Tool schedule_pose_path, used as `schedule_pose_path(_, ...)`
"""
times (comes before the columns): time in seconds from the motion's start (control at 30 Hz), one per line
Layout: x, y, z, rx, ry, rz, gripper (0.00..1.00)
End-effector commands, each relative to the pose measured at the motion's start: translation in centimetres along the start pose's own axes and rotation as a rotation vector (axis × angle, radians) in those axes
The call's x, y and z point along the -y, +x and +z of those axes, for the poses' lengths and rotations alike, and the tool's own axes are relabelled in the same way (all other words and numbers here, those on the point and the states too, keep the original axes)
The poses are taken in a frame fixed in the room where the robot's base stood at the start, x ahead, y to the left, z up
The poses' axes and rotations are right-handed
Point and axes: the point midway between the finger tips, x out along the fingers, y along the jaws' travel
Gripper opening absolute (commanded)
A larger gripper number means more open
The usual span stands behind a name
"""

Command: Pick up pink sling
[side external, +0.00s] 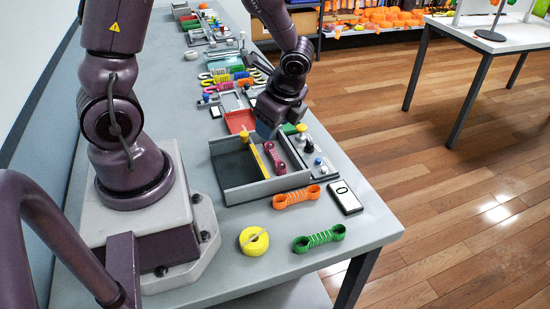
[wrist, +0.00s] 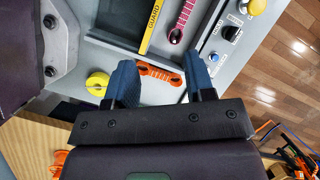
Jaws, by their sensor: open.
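The pink sling (side external: 275,158) is a short magenta strap with a loop at each end. It lies in the right part of a grey open tray (side external: 262,191), beside a yellow bar (side external: 251,147) marked GUARD. In the wrist view, the pink sling (wrist: 182,18) is at the top, with its near loop showing and its far end cut off. My gripper (side external: 267,130) is open and empty above the tray's far part, close to the sling's far end in the side view. In the wrist view, the blue fingers of my gripper (wrist: 162,75) are spread apart, with the sling beyond them.
A control panel (side external: 311,152) with knobs flanks the tray's right side. An orange sling (side external: 296,197), a green sling (side external: 319,238), a yellow roll (side external: 254,241) and a small block marked 0 (side external: 345,197) lie in front. Several coloured slings (side external: 228,77) lie farther back.

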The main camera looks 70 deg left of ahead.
Motion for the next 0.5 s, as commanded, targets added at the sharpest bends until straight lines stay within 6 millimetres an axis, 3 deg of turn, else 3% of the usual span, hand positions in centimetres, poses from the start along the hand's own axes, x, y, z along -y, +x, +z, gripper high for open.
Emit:
schedule_pose_path(0.1,1.1,2.2,-1.5,0.009,0.301,-0.033,0.49)
schedule_pose_path(0.2,2.4,1.9,-2.1,0.006,0.469,-0.102,0.49)
schedule_pose_path(0.37,2.7,2.4,-2.2,0.004,0.559,-0.117,0.49)
schedule_pose_path(0.5,2.8,4.7,-2.3,0.005,0.564,-0.112,0.49)
